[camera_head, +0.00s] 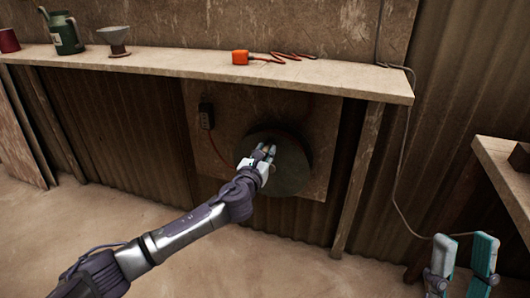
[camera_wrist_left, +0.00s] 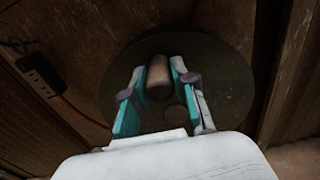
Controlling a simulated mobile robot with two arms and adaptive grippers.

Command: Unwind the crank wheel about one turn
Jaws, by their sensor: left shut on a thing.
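The crank wheel (camera_head: 291,172) is a dark round disc on a wooden board below the shelf; it also shows in the left wrist view (camera_wrist_left: 215,68). Its handle (camera_wrist_left: 158,78) is a brown cylinder standing out from the disc. My left gripper (camera_head: 264,153) is at the wheel's upper left part, its teal fingers on both sides of the handle and shut on it, as the left wrist view (camera_wrist_left: 157,88) shows. My right gripper (camera_head: 464,250) is at the lower right of the head view, away from the wheel, its two teal fingers apart with nothing between them.
A power outlet (camera_head: 206,116) sits left of the wheel. Another bench (camera_head: 505,165) stands at right. The floor is clear.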

